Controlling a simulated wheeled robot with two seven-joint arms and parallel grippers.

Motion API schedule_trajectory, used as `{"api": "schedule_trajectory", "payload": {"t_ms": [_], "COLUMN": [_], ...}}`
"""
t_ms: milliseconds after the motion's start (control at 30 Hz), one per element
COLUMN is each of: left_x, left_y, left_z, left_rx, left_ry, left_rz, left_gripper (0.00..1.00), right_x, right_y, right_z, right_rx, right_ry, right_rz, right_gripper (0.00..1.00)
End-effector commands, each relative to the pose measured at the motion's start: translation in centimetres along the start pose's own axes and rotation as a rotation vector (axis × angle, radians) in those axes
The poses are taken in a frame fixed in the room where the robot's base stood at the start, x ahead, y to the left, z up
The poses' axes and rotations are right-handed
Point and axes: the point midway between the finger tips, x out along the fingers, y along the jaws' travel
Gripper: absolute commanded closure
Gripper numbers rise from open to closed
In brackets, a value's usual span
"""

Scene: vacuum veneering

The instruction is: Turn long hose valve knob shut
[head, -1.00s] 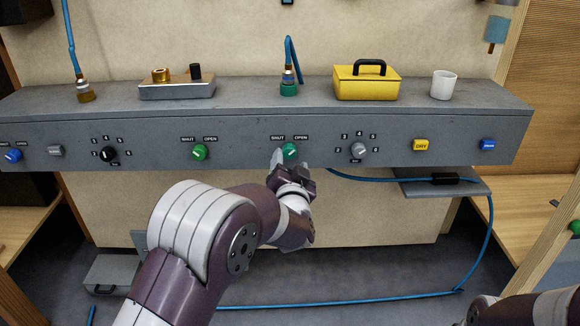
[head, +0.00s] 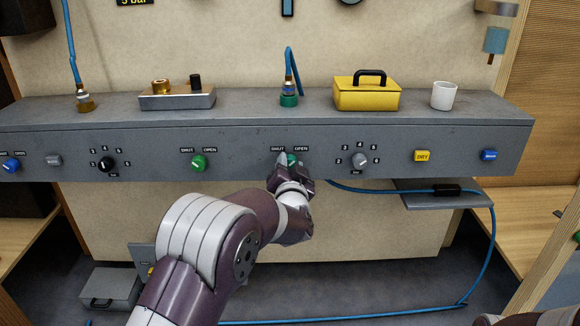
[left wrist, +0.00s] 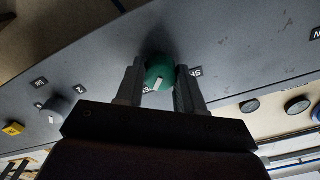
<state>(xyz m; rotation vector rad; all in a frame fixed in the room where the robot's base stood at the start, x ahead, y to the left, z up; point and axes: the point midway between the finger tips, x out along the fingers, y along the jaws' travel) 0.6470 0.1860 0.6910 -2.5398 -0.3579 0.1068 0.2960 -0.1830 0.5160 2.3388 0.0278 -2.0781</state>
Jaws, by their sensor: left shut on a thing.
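A green valve knob (head: 292,159) sits on the grey panel front between the labels SHUT (head: 277,149) and OPEN (head: 301,149). My left gripper (head: 286,161) is shut on it from the front, and its fingers hide part of it in the head view. In the left wrist view the knob (left wrist: 159,72) sits between the two fingers (left wrist: 158,80), with a white mark on its near lower edge. That view is turned, and I cannot tell which label the mark points at. My right gripper is out of view.
Another green knob (head: 199,162) is to the left, and a grey dial (head: 360,161) is to the right. A blue hose (head: 385,188) runs below the panel past a small shelf (head: 440,198). A yellow case (head: 366,98) and white cup (head: 443,95) stand on the ledge.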

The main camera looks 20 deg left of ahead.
Motion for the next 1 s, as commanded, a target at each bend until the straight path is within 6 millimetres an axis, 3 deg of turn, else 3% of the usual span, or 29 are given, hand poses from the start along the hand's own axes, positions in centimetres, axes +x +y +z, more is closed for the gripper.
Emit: {"api": "schedule_trajectory", "payload": {"t_ms": [367,1000], "left_x": [-0.01,-0.03], "left_y": [-0.01,0.07], "left_z": [-0.02,0.24], "left_rx": [-0.182,-0.785], "left_ry": [-0.001,-0.001], "left_rz": [0.001,0.000], "left_gripper": [0.93,0.93], "right_x": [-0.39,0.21], "right_y": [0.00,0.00], "right_z": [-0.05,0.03], "right_rx": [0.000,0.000], "right_ry": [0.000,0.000], "right_rz": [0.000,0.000], "right_gripper": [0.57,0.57]}}
